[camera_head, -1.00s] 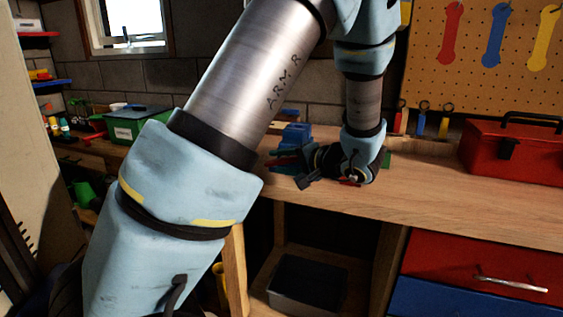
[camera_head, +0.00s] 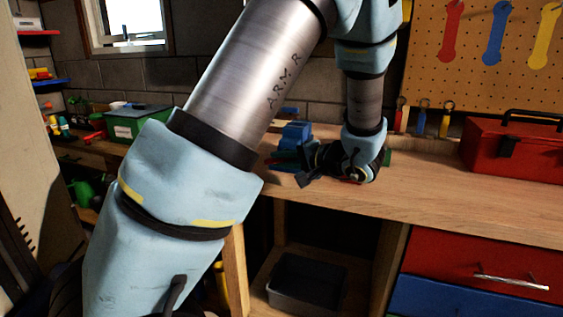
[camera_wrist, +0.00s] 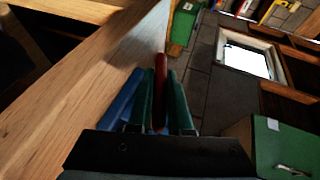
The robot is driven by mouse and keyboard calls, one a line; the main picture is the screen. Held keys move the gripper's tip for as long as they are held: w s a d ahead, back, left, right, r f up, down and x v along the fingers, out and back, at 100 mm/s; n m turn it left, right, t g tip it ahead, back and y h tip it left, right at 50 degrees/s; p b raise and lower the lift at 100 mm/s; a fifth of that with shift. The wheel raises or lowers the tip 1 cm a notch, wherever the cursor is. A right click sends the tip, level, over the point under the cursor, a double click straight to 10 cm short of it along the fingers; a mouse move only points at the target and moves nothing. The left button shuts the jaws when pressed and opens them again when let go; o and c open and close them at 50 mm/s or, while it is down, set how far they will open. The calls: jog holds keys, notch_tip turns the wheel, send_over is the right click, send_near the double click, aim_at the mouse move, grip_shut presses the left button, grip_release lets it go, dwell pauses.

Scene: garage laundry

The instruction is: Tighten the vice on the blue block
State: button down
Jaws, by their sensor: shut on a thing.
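The blue vice (camera_head: 296,134) stands on the wooden workbench, partly hidden behind my gripper in the head view. Part of something blue (camera_wrist: 120,105), which looks like the vice, shows beside my fingers in the wrist view. My gripper (camera_wrist: 160,100) has two dark green fingers, shut on a red bar (camera_wrist: 160,75) that looks like the vice handle. In the head view my gripper (camera_head: 290,165) is low at the bench's front edge, pointing left, just in front of the vice. I cannot make out the blue block apart from the vice, nor the gap between the vice jaws.
The workbench (camera_head: 450,195) is clear to the right up to a red toolbox (camera_head: 515,150). A green box (camera_head: 135,122) stands at the back left. Tools hang on the pegboard (camera_head: 475,85) behind. A dark bin (camera_head: 305,283) sits below the bench.

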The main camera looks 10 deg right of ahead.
jog(key=shift+f+b, duration=0.25)
jog(key=shift+b, duration=0.4)
jog(key=shift+r, duration=0.2)
jog(key=c, duration=0.8)
grip_release()
jog(key=shift+c, duration=0.2)
jog(key=shift+s, duration=0.1)
jog(key=b+v, duration=0.1)
jog(key=v, duration=0.9)
jog(key=shift+s+d, duration=0.25)
jog(key=shift+d, duration=0.05)
jog(key=shift+f, duration=0.15)
